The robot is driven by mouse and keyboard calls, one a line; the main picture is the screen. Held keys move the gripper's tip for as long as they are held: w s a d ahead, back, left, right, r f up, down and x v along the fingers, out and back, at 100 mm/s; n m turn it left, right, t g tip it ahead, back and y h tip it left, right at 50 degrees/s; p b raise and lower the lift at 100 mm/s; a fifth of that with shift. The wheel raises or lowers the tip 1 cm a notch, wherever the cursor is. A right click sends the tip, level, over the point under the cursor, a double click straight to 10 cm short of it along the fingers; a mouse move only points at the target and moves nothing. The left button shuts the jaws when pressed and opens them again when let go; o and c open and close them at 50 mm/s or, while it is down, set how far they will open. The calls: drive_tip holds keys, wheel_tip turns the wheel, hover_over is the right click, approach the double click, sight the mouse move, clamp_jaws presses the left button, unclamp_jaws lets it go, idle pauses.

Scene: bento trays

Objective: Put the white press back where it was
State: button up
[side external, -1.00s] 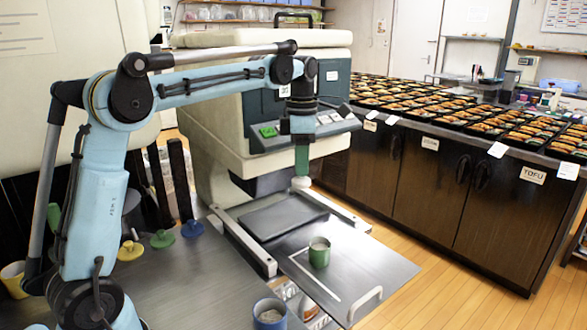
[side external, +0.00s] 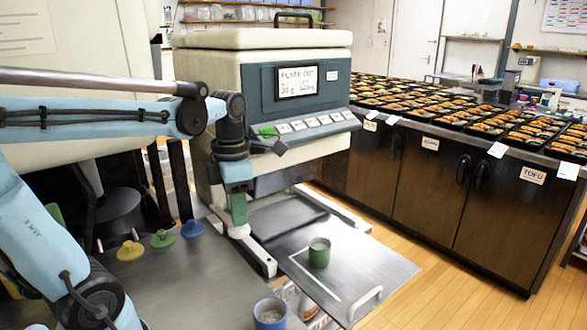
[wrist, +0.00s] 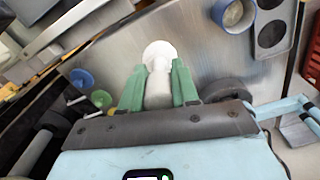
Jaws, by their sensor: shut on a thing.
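The white press (side external: 239,231) is held in my gripper (side external: 238,212), its round white foot pointing down. In the wrist view the white press (wrist: 160,54) shows between the two green fingers of my gripper (wrist: 158,85), which are shut on it. In the side view it is left of the machine's plate, near the left rail and right of the blue press. A yellow press (side external: 130,251), a green press (side external: 162,239) and a blue press (side external: 192,229) stand in a row on the metal table. I cannot tell whether the white foot touches the table.
A machine (side external: 290,95) with a "PLATE OUT" screen stands behind. Its pulled-out plate (side external: 345,262) carries a green cup (side external: 319,252). A blue cup (side external: 270,313) is at the front. Many bento trays (side external: 450,118) cover the right counter. The table (side external: 185,285) before the presses is clear.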

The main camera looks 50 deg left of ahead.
wheel_tip(320, 180, down, 2)
drive_tip(key=shift+a+f, duration=0.1)
drive_tip(key=shift+f, duration=0.15)
drive_tip(key=shift+s+a+f, duration=0.25)
drive_tip(key=shift+a+f, duration=1.6)
drive_tip(key=shift+a, duration=0.05)
drive_tip(key=shift+s+a+f, duration=0.3)
drive_tip(key=shift+a+f, duration=1.55)
drive_tip(key=shift+a, duration=0.05)
drive_tip(key=shift+s+a+f, duration=0.25)
drive_tip(key=shift+a+f, duration=1.6)
drive_tip(key=shift+a, duration=0.05)
drive_tip(key=shift+f, duration=0.2)
drive_tip(key=o, duration=0.9)
drive_tip(key=shift+o, duration=0.2)
drive_tip(key=shift+r, duration=0.1)
